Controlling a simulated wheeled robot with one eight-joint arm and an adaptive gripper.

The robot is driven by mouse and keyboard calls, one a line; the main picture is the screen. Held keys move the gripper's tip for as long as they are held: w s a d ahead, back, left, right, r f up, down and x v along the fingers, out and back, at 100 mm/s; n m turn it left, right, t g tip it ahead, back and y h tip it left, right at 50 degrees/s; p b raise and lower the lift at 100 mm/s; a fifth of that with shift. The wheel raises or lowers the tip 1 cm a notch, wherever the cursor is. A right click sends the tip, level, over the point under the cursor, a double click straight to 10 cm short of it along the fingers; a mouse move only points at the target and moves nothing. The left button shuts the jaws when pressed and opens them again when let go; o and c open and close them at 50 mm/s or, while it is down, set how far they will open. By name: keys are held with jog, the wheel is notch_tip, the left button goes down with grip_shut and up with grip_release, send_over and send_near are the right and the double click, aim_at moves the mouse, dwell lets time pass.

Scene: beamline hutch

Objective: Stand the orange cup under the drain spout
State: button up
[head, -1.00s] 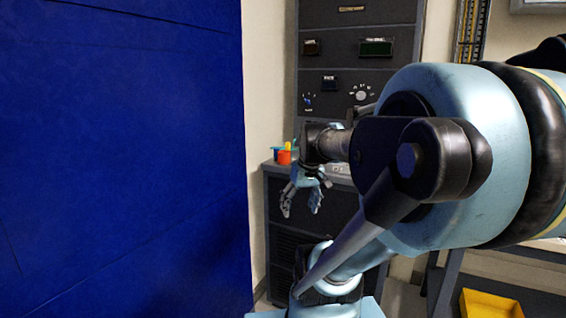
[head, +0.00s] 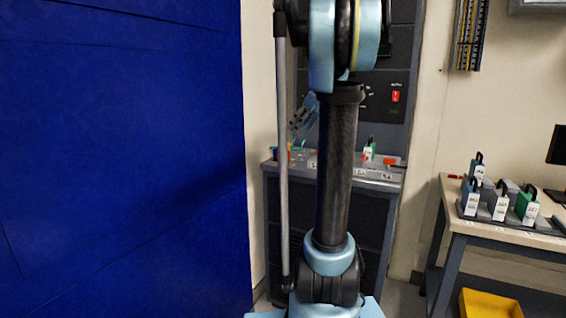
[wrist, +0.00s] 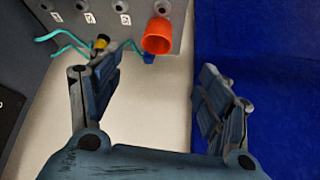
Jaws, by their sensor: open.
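The orange cup (wrist: 158,36) shows in the wrist view at the edge of the grey bench top, its mouth toward the camera. In the head view only a sliver of it (head: 290,155) shows beside my arm's rod. My gripper (wrist: 157,72) is open and empty, with the cup beyond the gap between the fingertips and not touched. In the head view my gripper (head: 304,112) hangs above the bench's left end. Teal tubing (wrist: 66,40) runs beside the cup in the wrist view; I cannot tell which part is the drain spout.
A yellow-topped item (wrist: 101,42) and a small blue item (wrist: 149,58) stand close to the cup. A blue panel (head: 120,150) fills the left. Padlocks (head: 500,205) stand on a side table (head: 455,205) at right, with a yellow bin (head: 490,304) below.

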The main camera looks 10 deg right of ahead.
aim_at(284, 155)
jog(key=x, duration=1.2)
jog(key=shift+w+d, duration=0.15)
jog(key=shift+w, duration=0.05)
jog(key=shift+x, duration=2.65)
jog(key=shift+w+d+r, duration=0.1)
jog(key=c, duration=1.2)
jog(key=shift+c, duration=0.2)
